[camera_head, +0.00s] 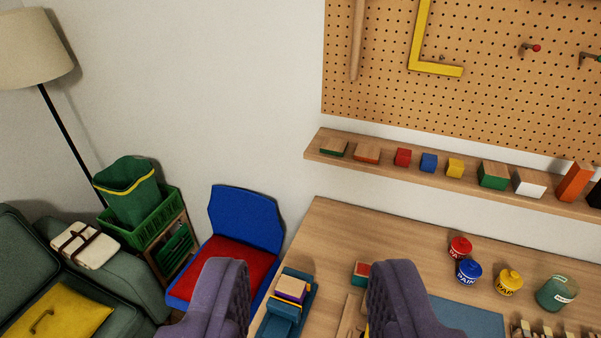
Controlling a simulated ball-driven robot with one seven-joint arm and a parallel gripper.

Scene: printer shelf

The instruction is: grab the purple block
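A block with a wooden top and purple sides (291,295) sits in a blue toy truck or tray (283,325) at the left end of the workbench. Another wood-topped block shows just behind it in the same blue holder. My gripper (308,268) is open, with its two grey-purple fingers wide apart at the bottom of the view. The purple block appears between the fingers in the picture, below and beyond them. Nothing is seen held. The fingers hide parts of the bench and chair.
The workbench (400,235) holds paint pots (468,271) at right and a red-and-green block near the right finger. A wall shelf (315,150) carries several coloured blocks under a pegboard (480,105). A blue chair (245,218) with a red seat stands left of the bench.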

